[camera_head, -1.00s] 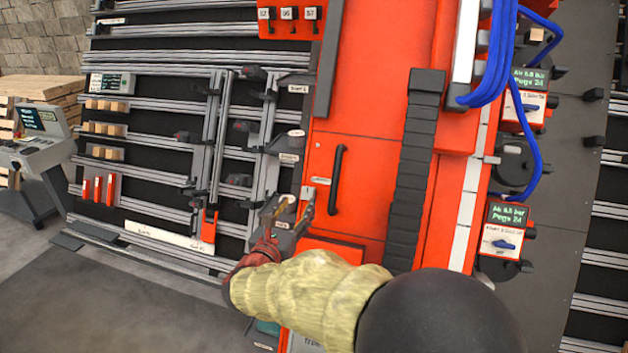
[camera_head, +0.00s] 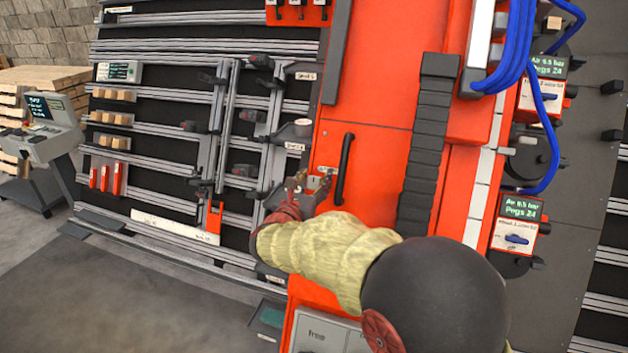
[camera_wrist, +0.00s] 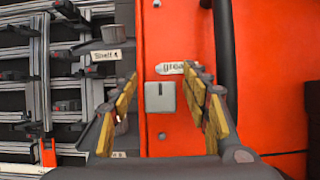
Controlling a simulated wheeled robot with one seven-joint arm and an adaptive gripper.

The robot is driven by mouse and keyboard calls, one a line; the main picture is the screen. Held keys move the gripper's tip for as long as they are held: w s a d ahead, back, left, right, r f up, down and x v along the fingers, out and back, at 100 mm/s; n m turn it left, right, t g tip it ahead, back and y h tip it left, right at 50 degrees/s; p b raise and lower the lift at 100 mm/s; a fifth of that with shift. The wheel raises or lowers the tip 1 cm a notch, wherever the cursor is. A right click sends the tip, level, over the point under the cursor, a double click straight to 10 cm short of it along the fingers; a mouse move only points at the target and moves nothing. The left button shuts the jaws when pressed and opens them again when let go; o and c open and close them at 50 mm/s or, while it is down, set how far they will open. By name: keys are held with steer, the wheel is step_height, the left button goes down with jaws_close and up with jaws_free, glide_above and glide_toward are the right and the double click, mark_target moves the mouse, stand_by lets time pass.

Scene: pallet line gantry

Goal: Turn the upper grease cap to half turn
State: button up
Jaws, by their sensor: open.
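A small light grey square piece (camera_wrist: 160,97) with a short dark mark at its top sits on the orange panel, under a white label (camera_wrist: 170,68) that partly reads "grea". It looks like a grease cap; whether it is the upper one I cannot tell. My gripper (camera_wrist: 160,76) is open, with one yellow-padded finger to the left of this piece and one to its right. The fingers look apart from it, and the right finger covers the end of the label. In the head view my gripper (camera_head: 313,180) is at the panel's left edge, largely hiding the cap.
A black vertical handle (camera_head: 344,168) stands close to the right of my gripper. A black cable chain (camera_head: 425,150) runs farther right. Rails with grey clamps and labelled stations (camera_head: 240,120) lie to the left. A console (camera_head: 45,130) stands at the far left.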

steer(key=shift+c, duration=0.3)
steer(key=c, duration=1.1)
